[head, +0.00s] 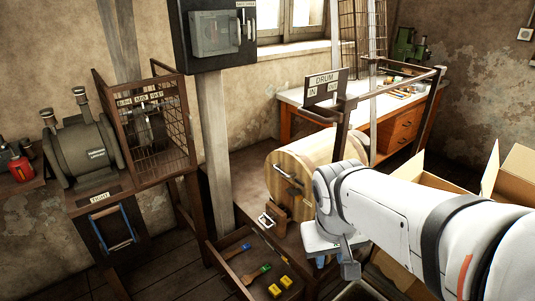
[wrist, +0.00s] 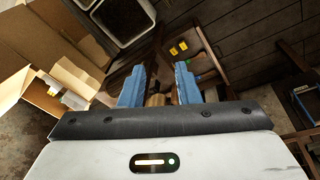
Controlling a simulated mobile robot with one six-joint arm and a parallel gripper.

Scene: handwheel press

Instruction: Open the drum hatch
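The wooden drum (head: 300,155) lies on its side in a dark frame, under a sign reading DRUM, IN and OUT (head: 325,85). A dark bar with a pale rod (head: 289,177) crosses its near round end. I cannot tell which part is the hatch. My white arm covers the drum's right side in the head view. My gripper (wrist: 158,86) shows two blue fingers standing apart in the wrist view, with nothing clearly held. Small brown parts show low between them, unclear which. In the head view my gripper is mostly hidden behind my wrist, low in front of the drum.
A metal clip on a wooden block (head: 272,217) sits below the drum. A dark tray (head: 250,262) holds brushes and yellow blocks. A post (head: 214,145) stands left of the drum, a motor (head: 88,150) further left. Open cardboard boxes (head: 515,175) crowd the right, a workbench (head: 400,125) the back.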

